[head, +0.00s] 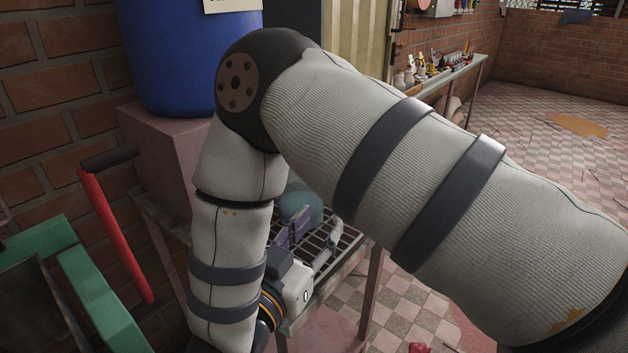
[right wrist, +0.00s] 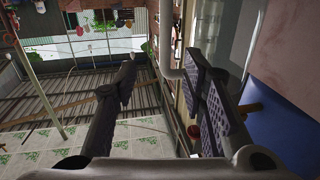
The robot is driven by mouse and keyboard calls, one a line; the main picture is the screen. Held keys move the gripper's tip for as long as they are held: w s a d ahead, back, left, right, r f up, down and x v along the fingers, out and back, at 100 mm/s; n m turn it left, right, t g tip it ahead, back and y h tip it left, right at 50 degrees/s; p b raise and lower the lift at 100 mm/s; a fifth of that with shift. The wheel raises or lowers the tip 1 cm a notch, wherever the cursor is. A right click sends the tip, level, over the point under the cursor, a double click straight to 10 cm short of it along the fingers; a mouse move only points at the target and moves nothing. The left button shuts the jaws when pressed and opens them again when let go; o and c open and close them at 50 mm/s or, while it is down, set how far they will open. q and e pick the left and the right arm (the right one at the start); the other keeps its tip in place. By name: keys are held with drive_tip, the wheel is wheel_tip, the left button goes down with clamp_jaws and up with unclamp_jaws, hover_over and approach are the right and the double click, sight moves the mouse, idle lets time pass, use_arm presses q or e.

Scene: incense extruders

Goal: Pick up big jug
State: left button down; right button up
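No thing in the frames is clearly a big jug. A rounded teal object (head: 302,207) shows in the head view, just beyond my right gripper (head: 314,234) and partly hidden by it; I cannot tell if it is the jug. My right arm crosses the head view and bends down, with the gripper over a dark wire rack (head: 345,243). In the right wrist view the two fingers stand well apart, and the gripper (right wrist: 162,72) is open with nothing held between them. My left gripper is not in view.
A large blue barrel (head: 180,60) stands on a pinkish block (head: 165,150) by the brick wall. A green frame (head: 105,300) and a red bar (head: 115,235) are at the left. A shelf (head: 445,80) with several small bottles is at the back. Checkered floor lies open at right.

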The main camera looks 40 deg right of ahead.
drive_tip(key=x, duration=1.1)
drive_tip(key=shift+w+a+r, duration=0.2)
drive_tip(key=shift+w+a, duration=0.05)
drive_tip(key=shift+w, duration=0.15)
clamp_jaws()
